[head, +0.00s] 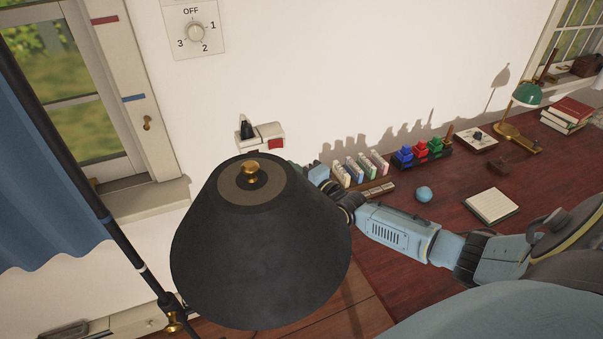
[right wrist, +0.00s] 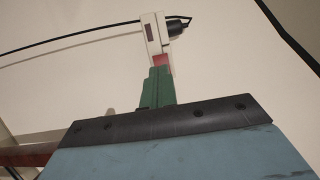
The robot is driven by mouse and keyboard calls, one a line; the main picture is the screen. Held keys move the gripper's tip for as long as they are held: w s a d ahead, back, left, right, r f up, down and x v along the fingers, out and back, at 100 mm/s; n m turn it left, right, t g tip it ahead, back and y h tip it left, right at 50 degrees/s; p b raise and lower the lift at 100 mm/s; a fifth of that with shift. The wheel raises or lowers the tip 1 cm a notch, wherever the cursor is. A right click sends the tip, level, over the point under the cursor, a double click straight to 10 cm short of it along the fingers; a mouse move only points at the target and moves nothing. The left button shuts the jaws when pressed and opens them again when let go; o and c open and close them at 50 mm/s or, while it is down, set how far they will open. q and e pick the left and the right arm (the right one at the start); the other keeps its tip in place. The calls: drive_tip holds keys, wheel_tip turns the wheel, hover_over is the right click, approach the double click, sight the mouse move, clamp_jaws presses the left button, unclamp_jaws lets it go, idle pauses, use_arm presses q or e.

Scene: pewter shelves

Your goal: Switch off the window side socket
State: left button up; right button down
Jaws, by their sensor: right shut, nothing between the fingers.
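The socket (head: 269,133) is a white box on the wall just right of the window, with a black plug (head: 247,128) at its left end and a red switch (head: 276,143) at its right. In the right wrist view, the socket (right wrist: 153,36), plug (right wrist: 177,27) and part of the red switch (right wrist: 163,60) show beyond my right gripper (right wrist: 159,72). Its green fingers are shut and empty, with the tips overlapping the switch's lower edge; I cannot tell whether they touch. In the head view the lampshade largely hides this gripper. My left gripper is out of view.
A big black lampshade (head: 255,245) stands in front of the socket. A dial (head: 195,31) marked OFF, 1, 2, 3 is above. The desk (head: 440,190) holds a blue ball (head: 424,194), notepad (head: 491,206), colored blocks and a green lamp (head: 526,95). A blue curtain (head: 45,190) hangs left.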

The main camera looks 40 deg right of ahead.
drive_tip(key=shift+s+a+p, duration=0.15)
drive_tip(key=shift+s, duration=0.9)
drive_tip(key=shift+s+a+p, duration=0.15)
drive_tip(key=shift+s, duration=0.85)
drive_tip(key=s+a+f+n+g+h+p, duration=0.1)
drive_tip(key=s+a+f+n+g, duration=0.2)
drive_tip(key=s+f, duration=0.45)
drive_tip(key=s+f+n+g+p, duration=0.1)
drive_tip(key=s+f+n+g, duration=0.25)
drive_tip(key=f, duration=0.75)
drive_tip(key=s+a+f+n+g+h+p, duration=0.1)
drive_tip(key=s+a+f+n+g, duration=0.15)
drive_tip(key=s+f+n, duration=0.5)
drive_tip(key=s+a+f+n+g, duration=0.1)
drive_tip(key=s+f, duration=0.3)
drive_tip(key=s, duration=0.6)
drive_tip(key=s+a+f+n+g+p, duration=0.1)
drive_tip(key=s+f+g, duration=0.3)
drive_tip(key=s, duration=0.6)
drive_tip(key=s+a+f+n+g+p, duration=0.1)
drive_tip(key=s+a+f+n+g, duration=0.1)
drive_tip(key=s, duration=0.8)
wheel_tip(320, 180, down, 2)
drive_tip(key=shift+s+a+f+n+g, duration=0.2)
drive_tip(key=shift+a+n+g, duration=0.25)
drive_tip(key=shift+a, duration=0.35)
